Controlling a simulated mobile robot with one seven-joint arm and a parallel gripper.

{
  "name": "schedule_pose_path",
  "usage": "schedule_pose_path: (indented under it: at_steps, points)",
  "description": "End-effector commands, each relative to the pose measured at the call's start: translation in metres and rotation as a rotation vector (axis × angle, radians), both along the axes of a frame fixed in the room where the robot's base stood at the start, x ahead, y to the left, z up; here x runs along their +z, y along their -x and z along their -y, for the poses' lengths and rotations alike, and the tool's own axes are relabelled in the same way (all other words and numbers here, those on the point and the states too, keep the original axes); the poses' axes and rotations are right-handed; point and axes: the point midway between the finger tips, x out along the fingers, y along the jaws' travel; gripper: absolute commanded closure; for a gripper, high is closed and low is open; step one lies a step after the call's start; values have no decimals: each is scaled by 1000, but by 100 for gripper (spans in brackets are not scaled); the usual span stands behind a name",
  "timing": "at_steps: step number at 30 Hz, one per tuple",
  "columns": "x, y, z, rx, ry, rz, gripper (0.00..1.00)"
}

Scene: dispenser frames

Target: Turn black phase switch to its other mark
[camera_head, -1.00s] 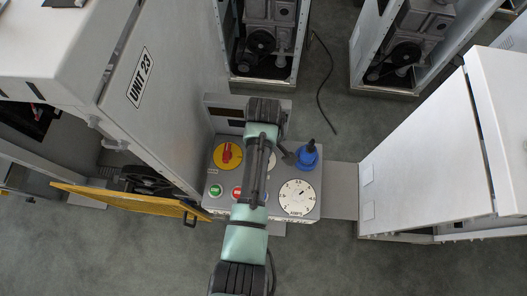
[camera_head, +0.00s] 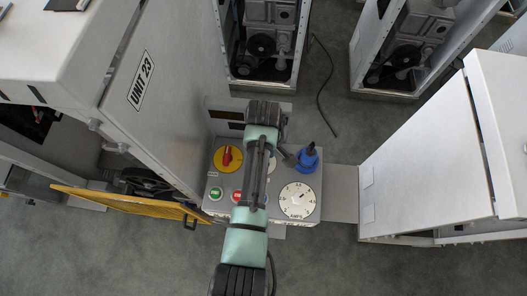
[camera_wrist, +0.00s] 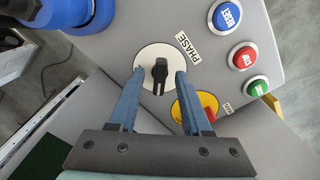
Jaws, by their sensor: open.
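The black phase switch (camera_wrist: 160,70) sits on a round white plate (camera_wrist: 146,56) beside the PHASE label (camera_wrist: 188,47) in the wrist view. Its knob lies between the fingertips of my gripper (camera_wrist: 157,76), which is open with one blue finger on each side. I see gaps between the knob and both fingers; whether the tips are level with it I cannot tell. In the head view my arm covers the switch, and only a sliver of its white plate (camera_head: 272,166) shows. My gripper's fingers are hidden there.
The grey panel (camera_head: 228,178) also bears a red-on-yellow rotary switch (camera_head: 228,158), a green button (camera_head: 215,193), a red button (camera_head: 237,195), a white amps dial (camera_head: 297,200) and a blue lever (camera_head: 308,160). A blue RESET button (camera_wrist: 227,16) shows in the wrist view.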

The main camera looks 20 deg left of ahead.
Motion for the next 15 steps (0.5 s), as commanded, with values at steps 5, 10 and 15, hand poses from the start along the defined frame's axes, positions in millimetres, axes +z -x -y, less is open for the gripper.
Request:
schedule_pose_path:
  at_steps: [5,10,15]
  points:
    - [12,-1,0,-1,0,4,51]
    - [41,-2,0,-1,-1,6,51]
    - [80,-1,0,-1,-2,8,51]
